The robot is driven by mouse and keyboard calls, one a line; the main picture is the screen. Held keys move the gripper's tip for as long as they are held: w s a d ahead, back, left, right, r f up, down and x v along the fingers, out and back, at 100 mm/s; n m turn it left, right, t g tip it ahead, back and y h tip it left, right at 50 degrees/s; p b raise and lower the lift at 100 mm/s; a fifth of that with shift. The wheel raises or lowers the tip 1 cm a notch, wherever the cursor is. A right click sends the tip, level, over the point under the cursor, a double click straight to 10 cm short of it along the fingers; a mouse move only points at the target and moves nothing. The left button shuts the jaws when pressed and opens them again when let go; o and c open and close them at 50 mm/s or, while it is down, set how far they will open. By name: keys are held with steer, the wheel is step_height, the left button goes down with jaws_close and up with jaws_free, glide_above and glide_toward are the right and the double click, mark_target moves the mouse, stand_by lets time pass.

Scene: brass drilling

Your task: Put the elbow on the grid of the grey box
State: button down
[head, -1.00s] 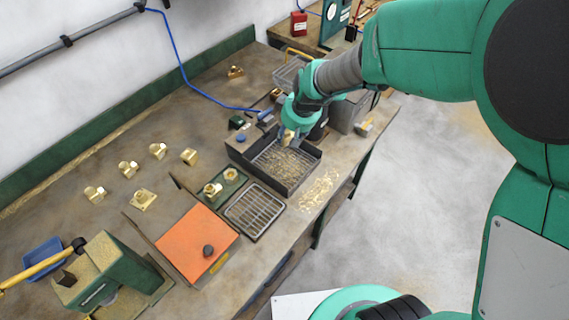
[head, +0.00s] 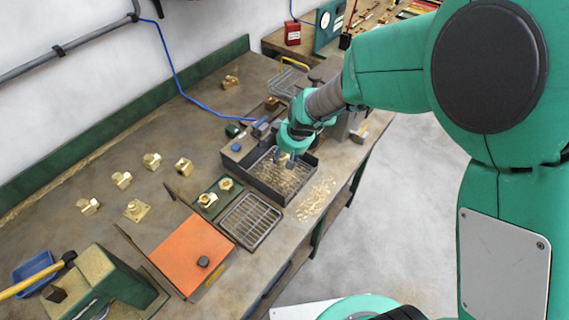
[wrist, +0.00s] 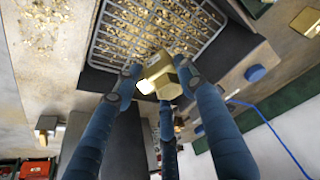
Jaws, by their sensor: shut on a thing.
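The grey box (head: 258,184) stands near the bench's front edge, and its grid is strewn with brass chips. In the wrist view the grid (wrist: 128,42) fills the upper middle, with a dark wall of the box (wrist: 228,50) to its right. My gripper (head: 285,161) is over the box in the head view. Its blue fingers (wrist: 158,82) are shut on the brass elbow (wrist: 162,72), which shows between the fingertips in front of the grid. In the head view the elbow is mostly hidden by the fingers. I cannot tell whether it touches the grid.
An empty wire rack (head: 250,221) and a green tray with two fittings (head: 213,209) lie before the box. Several brass fittings (head: 122,180) stand on the bench to the left. An orange plate (head: 190,252) lies nearer. Loose chips (head: 316,198) cover the front edge.

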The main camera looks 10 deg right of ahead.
mark_target(286, 159)
steer(key=shift+f, duration=0.15)
steer(key=shift+f+b, duration=0.55)
steer(key=shift+f, duration=1.3)
steer(key=shift+f, duration=0.2)
steer(key=c, duration=1)
jaws_free()
steer(key=shift+r, duration=0.15)
steer(key=shift+r, duration=0.25)
steer(key=p+v, duration=0.2)
steer(key=v, duration=0.9)
steer(key=shift+s+r+p, duration=0.2)
steer(key=shift+s+p, duration=0.05)
steer(key=shift+p, duration=0.05)
